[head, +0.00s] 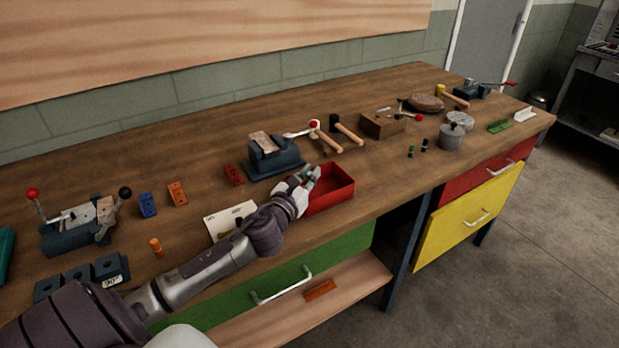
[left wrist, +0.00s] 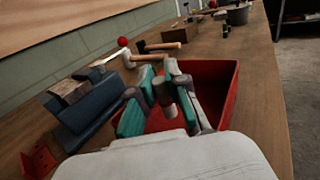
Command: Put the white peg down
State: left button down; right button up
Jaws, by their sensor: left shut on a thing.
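My left gripper (head: 311,174) reaches over the left part of the red open tray (head: 336,199) on the workbench. In the left wrist view its teal-padded fingers (left wrist: 168,92) are closed around a pale grey-white peg (left wrist: 170,110). The peg is held at the mouth of the red tray, which also shows in the left wrist view (left wrist: 224,90). Whether the peg touches the tray floor cannot be told. In the head view the fingers hide the peg. My right gripper is not in view.
A blue-grey vise (head: 274,160) stands just left of the tray, with a red block (head: 234,174) beside it. Mallets (head: 347,130) lie behind. A white card (head: 229,221) lies near my forearm. Bare bench lies right of the tray.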

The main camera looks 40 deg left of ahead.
pick_arm(q)
jog(key=shift+f, duration=0.2)
jog(key=shift+f+b, duration=0.4)
jog(key=shift+f, duration=0.15)
jog(key=c, duration=1.2)
grip_release()
jog(key=shift+r, duration=0.15)
jog(key=shift+r+p, duration=0.6)
jog(key=shift+r, duration=0.1)
jog(key=s, duration=0.3)
jog(key=s+d+b, duration=0.1)
jog(key=s, duration=0.3)
jog(key=s+d, duration=0.1)
jog(key=s, duration=0.3)
jog(key=shift+s+f+b, duration=0.1)
jog(key=shift+f+b, duration=0.15)
jog(key=shift+b, duration=0.05)
jog(key=shift+s+r, duration=0.1)
jog(key=shift+s, duration=0.2)
